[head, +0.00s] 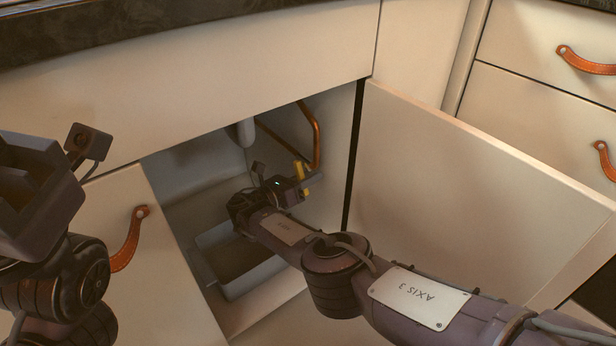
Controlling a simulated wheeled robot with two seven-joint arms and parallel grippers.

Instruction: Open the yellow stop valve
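The yellow stop valve (299,169) is inside the open cabinet, at the lower end of a copper pipe. Only small yellow parts of it show; the rest is hidden behind my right gripper. My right gripper (306,181) reaches into the cabinet from the right, with its fingers at the valve. I cannot tell whether the fingers are closed on it or only beside it. My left gripper (28,185) is at the left edge, outside the cabinet and away from the valve. Its fingers are not clear.
The cabinet door (470,190) stands open to the right, behind my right arm. The copper pipe (316,130) runs down the inner wall. A grey bin (245,283) sits on the cabinet floor. A closed door with a leather pull (131,240) is at left; drawers (545,50) are at upper right.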

